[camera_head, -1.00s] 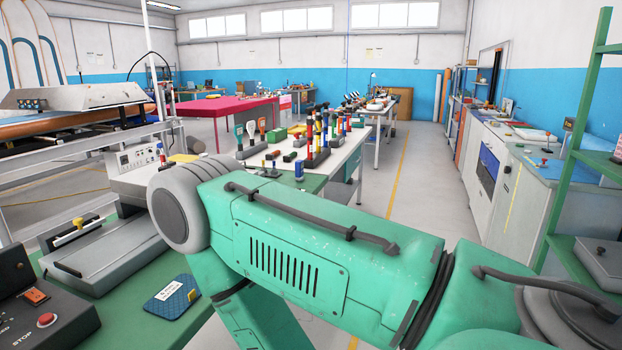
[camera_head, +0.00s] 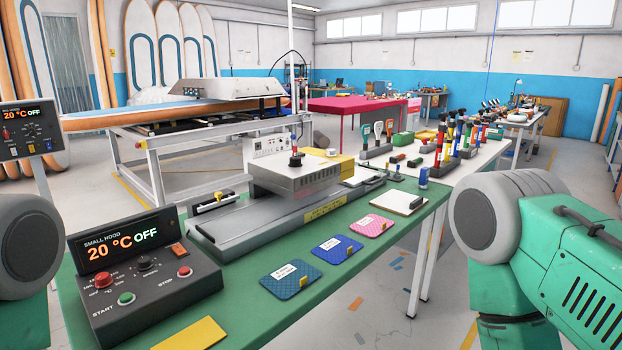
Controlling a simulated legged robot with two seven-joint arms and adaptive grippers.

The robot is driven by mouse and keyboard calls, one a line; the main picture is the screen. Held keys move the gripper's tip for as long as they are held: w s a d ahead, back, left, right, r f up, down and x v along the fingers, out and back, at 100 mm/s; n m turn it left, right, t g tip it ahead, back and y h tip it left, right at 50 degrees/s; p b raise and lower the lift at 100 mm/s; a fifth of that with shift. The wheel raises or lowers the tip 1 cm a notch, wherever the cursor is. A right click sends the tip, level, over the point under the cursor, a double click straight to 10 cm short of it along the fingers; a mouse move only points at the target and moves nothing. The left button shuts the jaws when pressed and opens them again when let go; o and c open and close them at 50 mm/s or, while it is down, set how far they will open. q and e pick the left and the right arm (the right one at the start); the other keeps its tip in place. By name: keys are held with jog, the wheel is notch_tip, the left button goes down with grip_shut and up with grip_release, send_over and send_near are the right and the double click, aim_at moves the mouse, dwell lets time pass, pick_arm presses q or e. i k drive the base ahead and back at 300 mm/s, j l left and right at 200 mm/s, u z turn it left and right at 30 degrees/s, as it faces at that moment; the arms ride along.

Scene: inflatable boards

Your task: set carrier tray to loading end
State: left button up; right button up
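A grey press-like machine lies along the green bench, with a long low grey base (camera_head: 250,232) and a small box-shaped hood (camera_head: 295,178) over its right-hand part. I cannot tell for sure which part is the carrier tray; anything under the hood is hidden. My green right arm with its grey joint is at the right edge, and a grey joint of my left arm is at the left edge. Neither gripper shows.
A control box (camera_head: 150,270) reading "SMALL HOOD 20 °C OFF" stands at the green bench's (camera_head: 365,280) front left. A tool-covered table (camera_head: 475,165) stands behind right.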

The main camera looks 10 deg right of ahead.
aim_at(363, 175)
jog(key=j+z, duration=0.25)
jog(key=z, duration=0.15)
jog(key=j+z, duration=0.35)
jog(key=i+l, duration=0.7)
jog(key=l, duration=0.25)
jog(key=i+l, duration=0.7)
jog(key=l, duration=0.2)
jog(key=i+l+u, duration=0.1)
jog(key=i+l, duration=0.25)
jog(key=l, duration=0.15)
